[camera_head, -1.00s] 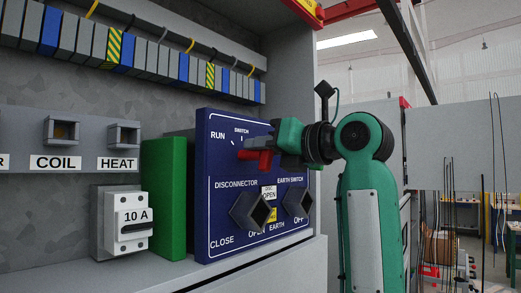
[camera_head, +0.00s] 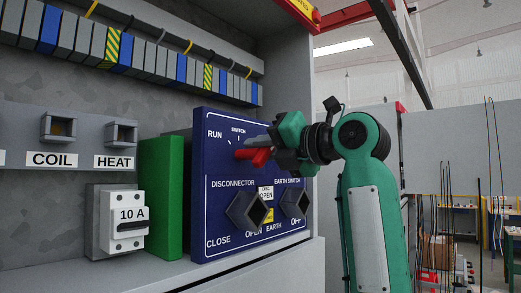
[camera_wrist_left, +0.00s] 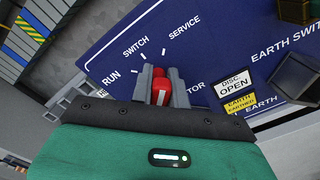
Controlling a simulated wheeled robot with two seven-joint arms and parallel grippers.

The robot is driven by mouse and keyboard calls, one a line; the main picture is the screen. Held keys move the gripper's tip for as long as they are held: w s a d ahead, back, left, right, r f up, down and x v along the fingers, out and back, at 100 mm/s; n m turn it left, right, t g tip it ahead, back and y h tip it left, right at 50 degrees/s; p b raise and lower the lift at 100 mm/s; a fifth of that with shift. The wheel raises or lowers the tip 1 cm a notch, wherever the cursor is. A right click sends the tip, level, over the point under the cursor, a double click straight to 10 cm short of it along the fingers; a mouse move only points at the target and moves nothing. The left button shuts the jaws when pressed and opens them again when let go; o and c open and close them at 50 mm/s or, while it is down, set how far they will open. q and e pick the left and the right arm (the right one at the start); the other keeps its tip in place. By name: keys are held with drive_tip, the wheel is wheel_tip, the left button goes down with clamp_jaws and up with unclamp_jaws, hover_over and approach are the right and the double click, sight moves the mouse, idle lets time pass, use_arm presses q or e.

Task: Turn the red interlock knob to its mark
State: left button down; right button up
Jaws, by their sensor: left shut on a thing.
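The red interlock knob (camera_head: 256,156) sits on the upper part of the blue switch panel (camera_head: 215,185), under the RUN and SWITCH lettering. My left gripper (camera_head: 262,147) is at the knob, its grey fingers on it. In the left wrist view the fingers (camera_wrist_left: 161,88) stand on both sides of the red knob (camera_wrist_left: 160,92), which shows a white line. White tick marks (camera_wrist_left: 143,57) lie just beyond the fingertips, between the RUN and SERVICE labels. The fingers partly hide the knob, so which mark it points to cannot be told. My right gripper is not in view.
Below the knob, two dark square handles, the disconnector (camera_head: 248,210) and the earth switch (camera_head: 296,203), stick out. A green block (camera_head: 161,198) and a 10 A breaker (camera_head: 122,222) stand left of the panel. A terminal row (camera_head: 130,52) runs above.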

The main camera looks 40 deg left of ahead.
use_arm(q)
drive_tip(key=c, duration=1.4)
unclamp_jaws()
drive_tip(key=shift+o, duration=0.2)
drive_tip(key=s+d+b, duration=0.1)
drive_tip(key=d+b, duration=0.4)
drive_tip(key=d, duration=0.9)
drive_tip(key=shift+a, duration=0.1)
